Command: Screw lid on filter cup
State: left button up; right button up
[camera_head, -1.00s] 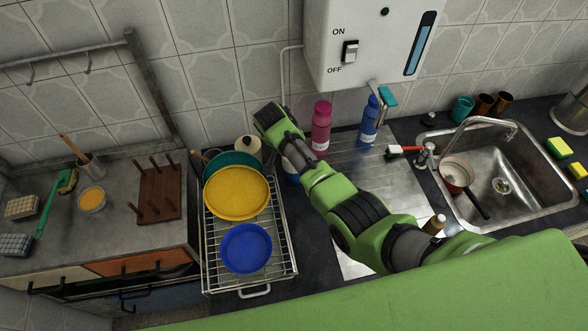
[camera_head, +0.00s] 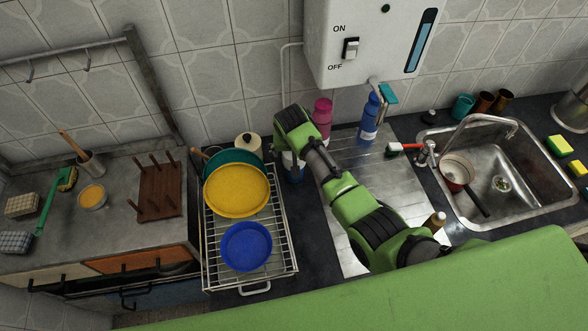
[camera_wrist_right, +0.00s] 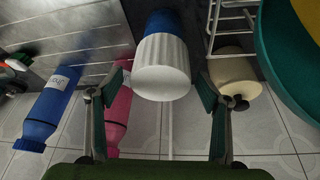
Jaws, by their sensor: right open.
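A blue filter cup (camera_head: 294,178) stands on the dark counter just right of the dish rack, mostly hidden by my right arm in the head view. In the right wrist view the blue cup (camera_wrist_right: 165,22) has a white ribbed lid (camera_wrist_right: 162,68) at its near end. I cannot tell whether the lid is threaded tight. My right gripper (camera_wrist_right: 163,85) is open, with one finger on each side of the lid and visible gaps between. In the head view its fingers are largely hidden under my wrist. My left gripper is not in view.
The dish rack (camera_head: 285,263) holds yellow, teal and blue dishes close on the left. A pink bottle (camera_head: 322,115) and a blue bottle (camera_head: 369,118) stand to the right near the wall. A cream jar (camera_head: 247,147) stands behind the rack. The water heater (camera_head: 365,45) hangs above.

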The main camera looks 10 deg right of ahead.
jog(key=n, duration=0.2)
jog(key=n+y, duration=0.1)
jog(key=n, duration=0.1)
jog(key=shift+d+y, duration=0.15)
jog(key=shift+y, duration=0.15)
jog(key=shift+n+y, duration=0.3)
jog(key=shift+n, duration=0.6)
jog(key=shift+n+y, duration=0.3)
jog(key=shift+n, duration=0.5)
jog(key=shift+n+y, duration=0.4)
jog(key=shift+n, duration=0.8)
jog(key=shift+n+g+y+b, duration=0.3)
jog(key=shift+n+g+b, duration=0.15)
jog(key=shift+n, duration=0.45)
